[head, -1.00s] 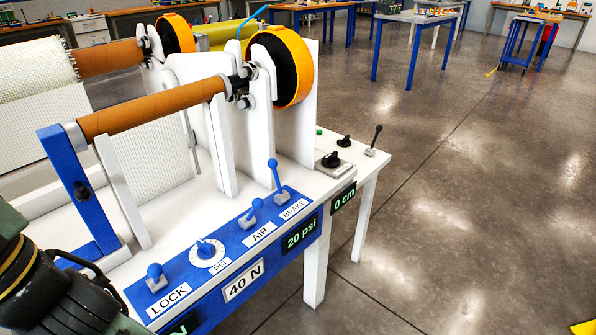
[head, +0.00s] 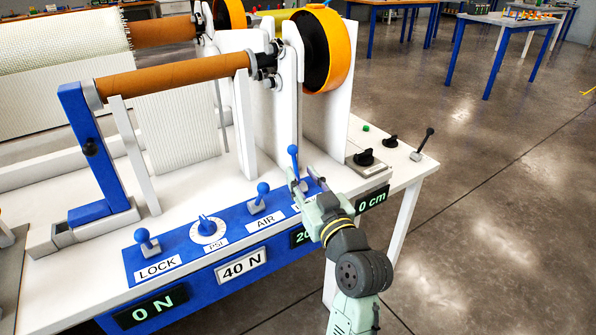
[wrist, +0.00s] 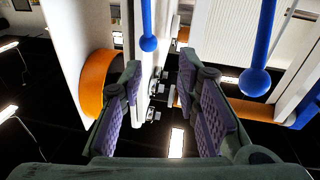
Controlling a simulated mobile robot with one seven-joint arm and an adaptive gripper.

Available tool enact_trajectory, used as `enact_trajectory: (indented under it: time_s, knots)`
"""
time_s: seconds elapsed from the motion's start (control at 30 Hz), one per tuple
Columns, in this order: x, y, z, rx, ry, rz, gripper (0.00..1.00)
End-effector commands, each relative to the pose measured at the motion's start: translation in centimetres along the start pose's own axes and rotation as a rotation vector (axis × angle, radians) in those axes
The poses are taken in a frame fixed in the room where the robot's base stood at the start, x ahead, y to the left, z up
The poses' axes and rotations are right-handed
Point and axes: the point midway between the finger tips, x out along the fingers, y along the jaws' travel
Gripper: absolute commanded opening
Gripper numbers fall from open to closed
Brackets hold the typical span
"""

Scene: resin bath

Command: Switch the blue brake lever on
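The blue brake lever (head: 293,151) stands at the right end of the blue control panel (head: 185,258) in the head view, ball end up and leaning slightly. My gripper (head: 304,180) is at the lever, its fingers close around or beside its lower part; contact cannot be told. My gripper hides the BRAKE label and part of the psi display. In the wrist view my gripper (wrist: 165,112) is open, with nothing between its pads. Two blue ball-ended levers show beyond the fingers there, one near the middle and a larger one to the right.
Beside it on the panel are the AIR lever (head: 263,189), the PSI dial (head: 206,226) and the LOCK lever (head: 142,237). An orange-rimmed wheel (head: 340,50) and white uprights stand behind. Black knobs (head: 364,157) and a black lever (head: 428,133) lie to the right.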

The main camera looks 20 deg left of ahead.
Motion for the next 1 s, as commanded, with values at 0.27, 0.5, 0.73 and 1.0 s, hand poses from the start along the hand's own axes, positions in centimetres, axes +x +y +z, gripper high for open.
enact_trajectory:
  time_s: [0.27,0.5,0.73,1.0]
  knots:
    - [-0.3,1.7,3.2,0.010,-0.079,0.001,0.30]
    - [4.2,1.6,3.3,0.010,-0.077,0.000,0.30]
    - [7.8,1.6,3.7,0.011,-0.076,0.002,0.30]
    - [9.2,1.7,4.0,0.009,-0.076,0.004,0.30]
